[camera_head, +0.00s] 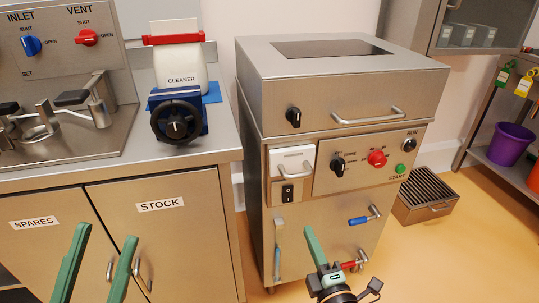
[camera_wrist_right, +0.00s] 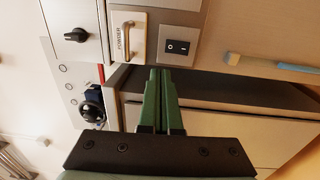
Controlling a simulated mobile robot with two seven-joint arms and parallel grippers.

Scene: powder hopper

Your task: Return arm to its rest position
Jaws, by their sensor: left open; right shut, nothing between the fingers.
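My left gripper (camera_head: 106,232) is at the lower left of the head view, in front of the STOCK cabinet door. Its two green fingers stand apart with nothing between them. My right gripper (camera_head: 309,230) is at the bottom centre, in front of the lower part of the steel machine (camera_head: 340,85). Its green fingers are together and empty, pointing upward in the picture. They also show in the right wrist view (camera_wrist_right: 159,72), pressed side by side. I cannot tell whether they touch anything there.
The POWDER drawer (camera_head: 292,162) and black rocker switch (camera_head: 287,192) are on the machine's front. A blue-handled valve (camera_head: 360,220) and a red-handled valve (camera_head: 350,265) stick out below. A grated box (camera_head: 428,195) is on the floor.

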